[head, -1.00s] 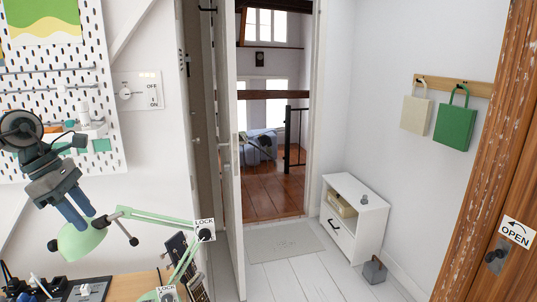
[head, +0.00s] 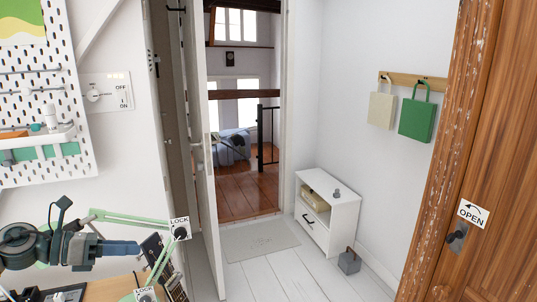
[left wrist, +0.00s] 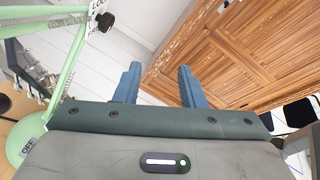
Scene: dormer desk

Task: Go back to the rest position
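My left gripper (head: 136,248) is low at the left in the head view, in front of the green desk lamp, with its blue fingers pointing right. In the left wrist view its two blue fingers (left wrist: 160,88) stand apart with nothing between them, so it is open and empty. My right gripper is in neither view.
The green lamp's arm (head: 130,218) rises close behind my left gripper; it also shows in the left wrist view (left wrist: 62,75). The desk (head: 112,290) lies below. An open door (head: 205,190), a white cabinet (head: 328,215) and a wooden door (head: 455,150) stand beyond.

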